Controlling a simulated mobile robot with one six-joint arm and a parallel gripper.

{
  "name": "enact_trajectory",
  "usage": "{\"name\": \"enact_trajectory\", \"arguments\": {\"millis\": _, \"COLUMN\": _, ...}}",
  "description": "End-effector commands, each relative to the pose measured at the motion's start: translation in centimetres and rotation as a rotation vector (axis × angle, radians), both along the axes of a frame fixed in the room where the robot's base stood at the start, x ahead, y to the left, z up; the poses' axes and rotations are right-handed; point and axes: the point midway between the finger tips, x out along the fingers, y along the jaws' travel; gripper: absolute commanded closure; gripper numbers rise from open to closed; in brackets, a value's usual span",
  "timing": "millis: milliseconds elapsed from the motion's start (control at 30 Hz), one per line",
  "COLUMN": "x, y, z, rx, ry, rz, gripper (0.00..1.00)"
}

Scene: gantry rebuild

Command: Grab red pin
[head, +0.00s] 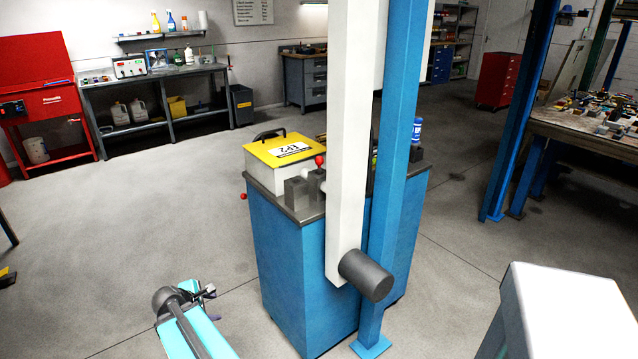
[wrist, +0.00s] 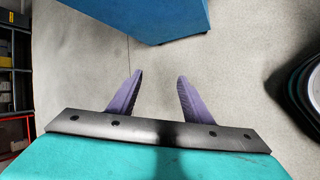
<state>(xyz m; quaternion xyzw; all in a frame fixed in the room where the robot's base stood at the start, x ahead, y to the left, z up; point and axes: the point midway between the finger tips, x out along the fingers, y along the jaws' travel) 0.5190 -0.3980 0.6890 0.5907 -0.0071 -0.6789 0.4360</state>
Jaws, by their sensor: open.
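A red ball-shaped knob (head: 320,160), which may be the red pin's head, stands above grey blocks on top of the blue cabinet (head: 290,270) in the head view. A second small red knob (head: 243,197) sticks out at the cabinet's left edge. I cannot tell which is the red pin. My gripper (head: 207,292) is low in front and left of the cabinet, apart from both knobs. In the wrist view its two purple fingers (wrist: 160,77) are spread with only floor between them. The wrist view shows the cabinet's lower part (wrist: 140,18) but no red knob.
A yellow-topped case (head: 285,150) sits on the cabinet. A blue post (head: 390,180) and a white beam (head: 347,130) with a dark cylinder (head: 366,275) stand in front of the cabinet's right part. Floor (head: 150,230) is clear to the left.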

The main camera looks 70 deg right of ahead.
Motion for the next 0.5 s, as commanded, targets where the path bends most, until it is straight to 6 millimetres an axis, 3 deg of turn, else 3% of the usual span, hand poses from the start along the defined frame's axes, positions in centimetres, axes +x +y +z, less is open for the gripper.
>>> {"name": "enact_trajectory", "arguments": {"millis": 33, "x": -0.1, "y": -2.0, "z": 1.2, "rx": -0.041, "ry": 0.001, "rz": 0.015, "gripper": 0.55}}
{"name": "enact_trajectory", "arguments": {"millis": 200, "x": -1.2, "y": -7.9, "z": 6.2, "rx": -0.177, "ry": 0.039, "rz": 0.074, "gripper": 0.55}}
{"name": "enact_trajectory", "arguments": {"millis": 500, "x": -5.3, "y": -16.9, "z": 15.9, "rx": -0.425, "ry": 0.167, "rz": 0.144, "gripper": 0.55}}
